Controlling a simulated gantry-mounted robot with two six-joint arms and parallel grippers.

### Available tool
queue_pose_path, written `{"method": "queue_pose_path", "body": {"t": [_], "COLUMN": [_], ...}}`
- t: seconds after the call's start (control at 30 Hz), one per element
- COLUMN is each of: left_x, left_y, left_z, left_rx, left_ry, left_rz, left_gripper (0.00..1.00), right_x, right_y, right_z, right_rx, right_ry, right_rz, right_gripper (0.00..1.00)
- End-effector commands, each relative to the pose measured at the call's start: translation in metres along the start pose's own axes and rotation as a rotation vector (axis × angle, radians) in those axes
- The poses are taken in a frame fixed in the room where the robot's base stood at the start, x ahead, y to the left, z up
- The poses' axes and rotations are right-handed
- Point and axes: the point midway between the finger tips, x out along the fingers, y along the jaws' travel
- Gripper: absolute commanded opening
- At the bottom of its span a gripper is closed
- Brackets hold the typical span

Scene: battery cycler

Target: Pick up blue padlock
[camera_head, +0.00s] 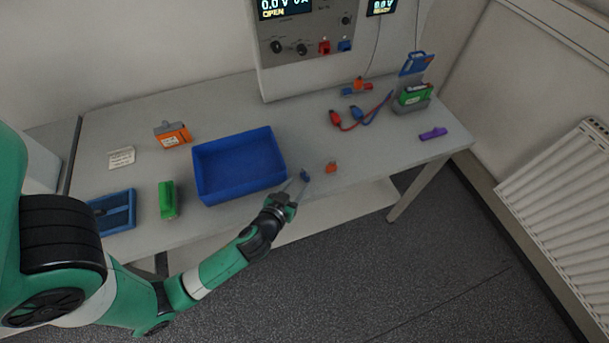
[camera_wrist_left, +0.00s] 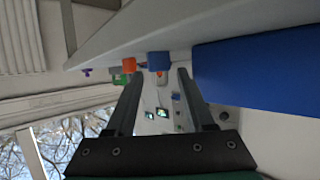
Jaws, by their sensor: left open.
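The small blue padlock (camera_head: 305,175) stands on the table near its front edge, right of the blue bin. In the left wrist view the blue padlock (camera_wrist_left: 158,61) shows at the far end of the gap between my fingers. My left gripper (camera_head: 297,184) is open, with its fingertips at the padlock from the front. The fingers also show in the left wrist view (camera_wrist_left: 158,76), apart and not closed on anything. Whether they touch the padlock I cannot tell. My right gripper is in neither view.
An orange padlock (camera_head: 331,167) stands close to the right. The blue bin (camera_head: 243,193) is close on the left. Red and blue clip leads (camera_head: 358,117), a battery holder (camera_head: 413,106) and a purple object (camera_head: 433,133) lie farther right. The table between is clear.

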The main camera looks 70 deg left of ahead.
Motion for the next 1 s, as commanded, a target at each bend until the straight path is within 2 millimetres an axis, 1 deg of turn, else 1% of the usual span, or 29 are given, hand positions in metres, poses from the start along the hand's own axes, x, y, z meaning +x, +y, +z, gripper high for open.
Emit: {"method": "queue_pose_path", "body": {"t": [0.1,0.2,0.3,0.47,0.5,0.57,0.6,0.77,0.8,1.0], "left_x": [0.022,0.037,0.043,0.042,0.042,0.042,0.042,0.042,0.042,0.042], "left_y": [0.000,0.000,0.001,0.001,0.001,0.001,0.001,0.001,0.001,0.001], "left_z": [-0.006,-0.004,-0.005,-0.004,-0.004,-0.004,-0.004,-0.005,-0.005,-0.005], "left_rx": [-0.003,-0.002,-0.001,0.000,0.000,0.000,0.000,0.000,0.000,0.000], "left_ry": [0.002,0.000,0.001,0.000,0.000,0.000,0.000,0.000,0.000,0.001], "left_rz": [-0.004,-0.003,-0.001,0.000,0.000,0.000,0.000,0.000,0.000,0.000], "left_gripper": [0.54,0.54,0.54,0.54,0.50,0.39,0.32,0.03,0.00,0.00], "right_x": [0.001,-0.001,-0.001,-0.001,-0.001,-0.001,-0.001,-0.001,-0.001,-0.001], "right_y": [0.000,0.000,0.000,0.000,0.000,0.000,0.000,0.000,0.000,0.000], "right_z": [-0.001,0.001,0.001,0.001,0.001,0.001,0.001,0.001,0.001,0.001], "right_rx": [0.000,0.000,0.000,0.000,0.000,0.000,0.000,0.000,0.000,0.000], "right_ry": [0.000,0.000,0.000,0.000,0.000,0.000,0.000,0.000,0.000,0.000], "right_rz": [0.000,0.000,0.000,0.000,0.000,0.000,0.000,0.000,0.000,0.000], "right_gripper": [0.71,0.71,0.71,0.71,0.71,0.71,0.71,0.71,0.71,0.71]}}
